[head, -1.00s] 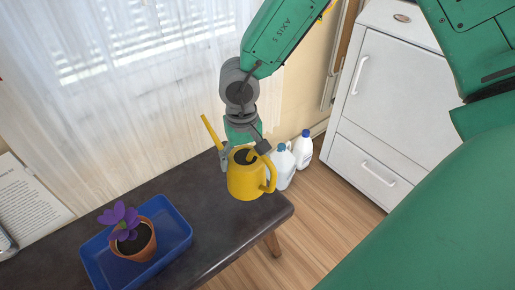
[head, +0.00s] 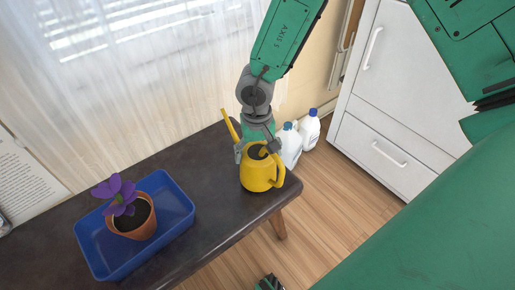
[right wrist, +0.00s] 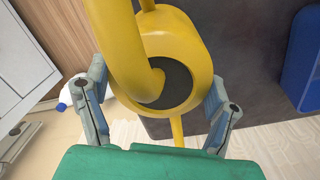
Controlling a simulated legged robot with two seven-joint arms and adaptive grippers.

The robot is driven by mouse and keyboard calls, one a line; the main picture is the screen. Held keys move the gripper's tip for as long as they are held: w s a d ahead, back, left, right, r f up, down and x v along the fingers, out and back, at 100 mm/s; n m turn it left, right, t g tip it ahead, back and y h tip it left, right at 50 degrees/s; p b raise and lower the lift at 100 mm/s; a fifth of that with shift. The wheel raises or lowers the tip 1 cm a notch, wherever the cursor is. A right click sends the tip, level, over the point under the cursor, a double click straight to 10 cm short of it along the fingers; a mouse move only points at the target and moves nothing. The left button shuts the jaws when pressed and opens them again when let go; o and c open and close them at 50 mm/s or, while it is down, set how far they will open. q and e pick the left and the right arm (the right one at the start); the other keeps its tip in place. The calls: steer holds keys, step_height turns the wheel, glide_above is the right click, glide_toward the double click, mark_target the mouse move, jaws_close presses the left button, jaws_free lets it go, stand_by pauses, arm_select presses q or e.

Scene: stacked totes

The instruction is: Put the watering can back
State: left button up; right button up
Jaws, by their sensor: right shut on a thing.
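The yellow watering can (head: 259,178) is upright at the right end of the dark bench (head: 190,215). Its spout points up to the left and its handle is on the right. I cannot tell whether its base touches the bench top. My right gripper (head: 257,150) is shut on the can from above, with a finger at each side of its upper body. In the right wrist view the can (right wrist: 197,62), with its dark round opening, sits between the fingers of my right gripper (right wrist: 158,98). My left gripper cannot be made out.
A blue tray (head: 178,235) with a potted purple flower (head: 133,216) stands left of the can on the bench. White bottles (head: 309,130) stand on the floor behind the bench's right end. A white cabinet (head: 392,115) is at the right. Bench top between tray and can is clear.

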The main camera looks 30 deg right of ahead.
steer(key=shift+w+d+f, duration=0.1)
steer(key=shift+f, duration=0.45)
steer(key=o, duration=1.6)
steer(key=shift+o, duration=0.2)
steer(key=shift+r, duration=0.1)
step_height(320, 180, up, 12)
steer(key=p, duration=0.6)
